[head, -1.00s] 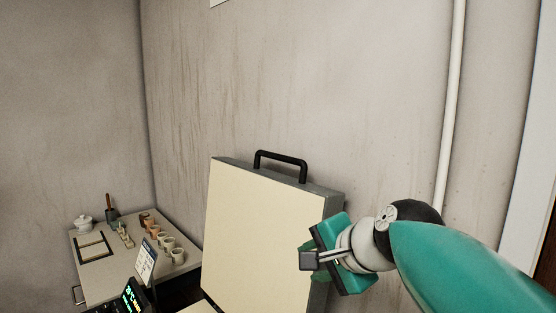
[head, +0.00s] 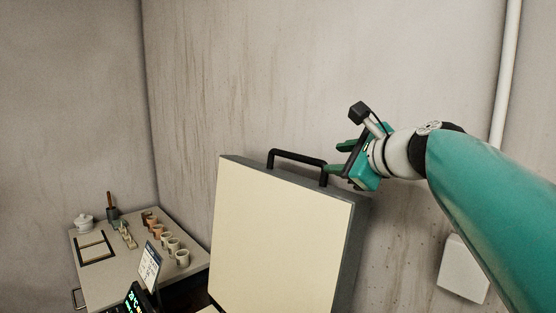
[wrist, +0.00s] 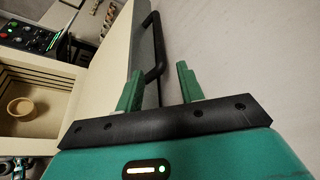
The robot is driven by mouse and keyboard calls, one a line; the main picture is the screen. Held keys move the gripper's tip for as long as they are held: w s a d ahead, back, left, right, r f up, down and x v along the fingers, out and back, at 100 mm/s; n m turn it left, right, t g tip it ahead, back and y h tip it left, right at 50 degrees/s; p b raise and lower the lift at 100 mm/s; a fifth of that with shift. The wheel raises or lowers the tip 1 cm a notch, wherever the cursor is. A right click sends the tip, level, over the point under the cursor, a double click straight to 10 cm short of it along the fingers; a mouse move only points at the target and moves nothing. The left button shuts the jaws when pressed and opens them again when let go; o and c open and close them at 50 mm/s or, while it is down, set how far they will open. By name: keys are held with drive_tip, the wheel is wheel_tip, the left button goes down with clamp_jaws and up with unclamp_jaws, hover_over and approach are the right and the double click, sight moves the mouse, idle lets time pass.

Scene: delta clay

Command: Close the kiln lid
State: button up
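The kiln lid (head: 275,235) stands raised, its cream inner face toward me and its grey rim at the top and right. A black handle (head: 297,156) sits on its top edge. In the wrist view the lid handle (wrist: 152,45) is just beyond the left fingertip. My gripper (head: 336,158) is at the handle's right end, pointing left. Its two green fingers (wrist: 158,84) are apart with nothing between them. In the wrist view the open kiln chamber (wrist: 35,90) shows at the left, with a small tan bowl (wrist: 21,107) inside.
A control panel (head: 137,298) with a green display is at the bottom. The wall (head: 330,80) is close behind the lid.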

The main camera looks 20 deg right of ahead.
sight(312, 160)
drive_tip(key=x, duration=1.1)
drive_tip(key=shift+w, duration=0.3)
drive_tip(key=shift+s, duration=0.1)
drive_tip(key=shift+a, duration=0.1)
clamp_jaws()
